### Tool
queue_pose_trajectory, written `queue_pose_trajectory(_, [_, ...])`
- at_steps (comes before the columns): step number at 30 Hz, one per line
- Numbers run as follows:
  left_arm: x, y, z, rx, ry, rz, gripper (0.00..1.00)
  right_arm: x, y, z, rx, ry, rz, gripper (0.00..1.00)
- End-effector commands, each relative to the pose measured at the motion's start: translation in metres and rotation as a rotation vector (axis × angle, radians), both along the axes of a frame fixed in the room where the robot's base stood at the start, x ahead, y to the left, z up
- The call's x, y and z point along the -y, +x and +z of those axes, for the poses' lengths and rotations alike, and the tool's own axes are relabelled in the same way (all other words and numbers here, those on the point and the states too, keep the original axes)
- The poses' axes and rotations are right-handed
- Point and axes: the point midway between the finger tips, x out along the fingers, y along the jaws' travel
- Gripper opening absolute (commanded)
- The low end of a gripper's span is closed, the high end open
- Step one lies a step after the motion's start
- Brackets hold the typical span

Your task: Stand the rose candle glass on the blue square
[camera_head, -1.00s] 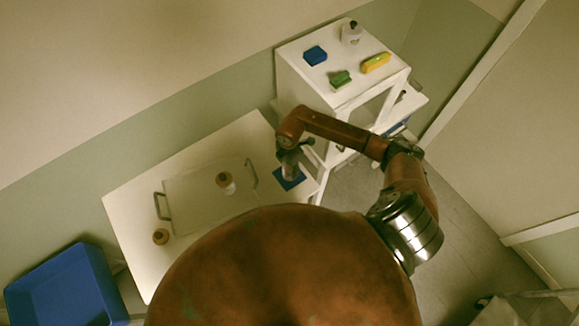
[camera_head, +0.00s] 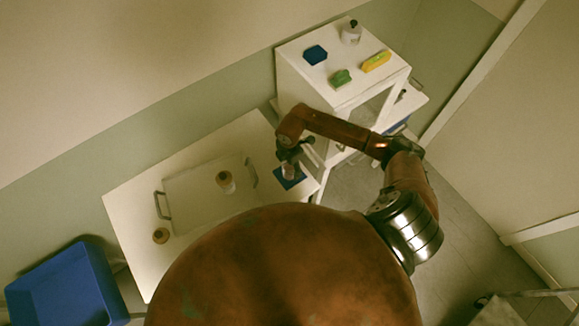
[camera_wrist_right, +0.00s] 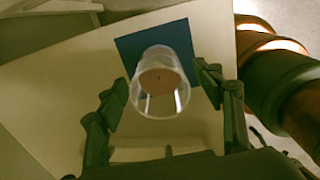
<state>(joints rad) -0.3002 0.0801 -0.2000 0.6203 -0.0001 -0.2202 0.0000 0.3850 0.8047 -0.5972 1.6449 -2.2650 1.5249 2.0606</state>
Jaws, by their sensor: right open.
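The rose candle glass (camera_wrist_right: 160,82) is a clear glass with pinkish wax inside. In the right wrist view it stands upright on the blue square (camera_wrist_right: 126,46), and it also shows small in the head view (camera_head: 289,169). The blue square (camera_head: 291,179) lies at the right end of the white table. My right gripper (camera_wrist_right: 160,83) is open, with one finger on each side of the glass and gaps showing between fingers and glass. In the head view my right gripper (camera_head: 290,160) is above the square. My left gripper is not in view.
A tray (camera_head: 200,205) with handles bears a small jar (camera_head: 226,182). Another jar (camera_head: 160,236) stands near the table's left edge. A blue bin (camera_head: 68,290) is at lower left. A white cabinet (camera_head: 345,90) at the back bears a bottle, sponges and a blue item.

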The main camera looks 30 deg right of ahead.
Motion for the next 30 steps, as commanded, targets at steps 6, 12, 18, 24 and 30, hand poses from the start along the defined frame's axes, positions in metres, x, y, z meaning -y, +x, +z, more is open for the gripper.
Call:
queue_pose_trajectory(6, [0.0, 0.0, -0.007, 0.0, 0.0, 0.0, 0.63, 0.0, 0.002, 0.039, 0.007, 0.0, 0.003, 0.61])
queue_pose_trajectory(12, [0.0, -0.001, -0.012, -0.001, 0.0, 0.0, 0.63, 0.0, 0.002, 0.08, 0.005, -0.001, 0.001, 0.61])
queue_pose_trajectory(18, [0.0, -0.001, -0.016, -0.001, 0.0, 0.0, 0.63, 0.0, 0.001, 0.107, 0.003, -0.001, 0.0, 0.61])
queue_pose_trajectory(24, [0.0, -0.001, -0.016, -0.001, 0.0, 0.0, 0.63, 0.0, 0.001, 0.116, 0.002, 0.0, 0.0, 0.61])
queue_pose_trajectory(30, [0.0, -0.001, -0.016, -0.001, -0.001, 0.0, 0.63, 0.0, 0.001, 0.116, 0.001, 0.0, 0.0, 0.61])
